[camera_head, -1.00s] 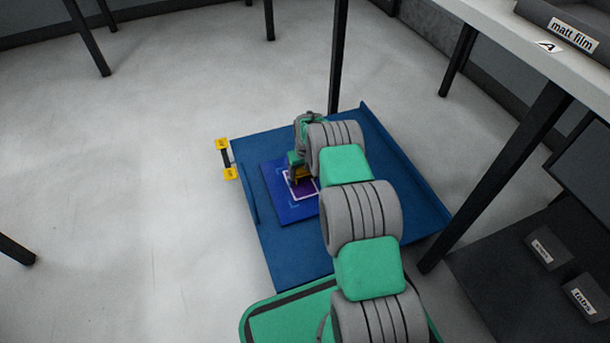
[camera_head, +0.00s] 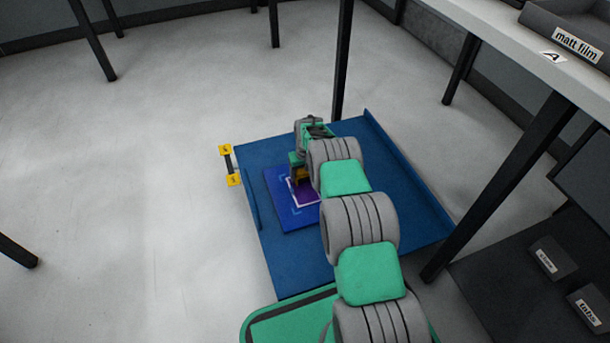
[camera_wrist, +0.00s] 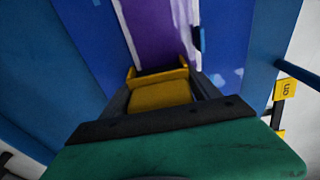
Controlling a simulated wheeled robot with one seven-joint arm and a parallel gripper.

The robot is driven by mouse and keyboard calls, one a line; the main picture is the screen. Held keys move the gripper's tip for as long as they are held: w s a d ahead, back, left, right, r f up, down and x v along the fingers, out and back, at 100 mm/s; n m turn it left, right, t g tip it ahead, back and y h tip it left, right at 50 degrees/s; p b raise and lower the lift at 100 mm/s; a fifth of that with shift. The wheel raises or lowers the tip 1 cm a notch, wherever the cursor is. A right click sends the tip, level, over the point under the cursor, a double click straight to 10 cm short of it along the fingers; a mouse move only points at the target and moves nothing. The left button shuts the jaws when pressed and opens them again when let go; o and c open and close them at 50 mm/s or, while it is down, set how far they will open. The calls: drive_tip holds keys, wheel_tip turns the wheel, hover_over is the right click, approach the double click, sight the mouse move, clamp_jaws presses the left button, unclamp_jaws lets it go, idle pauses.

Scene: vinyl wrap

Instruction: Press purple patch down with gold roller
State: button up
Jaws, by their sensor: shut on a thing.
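The purple patch (camera_head: 307,192) lies inside a white outline on a blue panel (camera_head: 284,213). In the wrist view the purple patch (camera_wrist: 160,35) runs up from the gripper to the top edge, with a white line on each side. My gripper (camera_wrist: 160,75) is shut on the gold roller (camera_wrist: 160,93), which sits between its fingers. In the head view the gold roller (camera_head: 301,174) shows over the far part of the patch. Whether the roller touches the patch is hard to tell. My arm hides the right part of the panel.
The panel lies on a larger blue board (camera_head: 290,265) with raised edges. A black bar with yellow end tags (camera_head: 229,165) stands at its left. A dark table leg (camera_head: 500,185) and a shelf with a "matt film" tray (camera_head: 575,38) are at the right.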

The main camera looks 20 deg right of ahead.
drive_tip(key=shift+w, duration=0.1)
drive_tip(key=shift+w, duration=0.95)
drive_tip(key=shift+w, duration=0.1)
drive_tip(key=shift+w, duration=0.3)
wheel_tip(320, 180, up, 7)
drive_tip(key=p, duration=0.3)
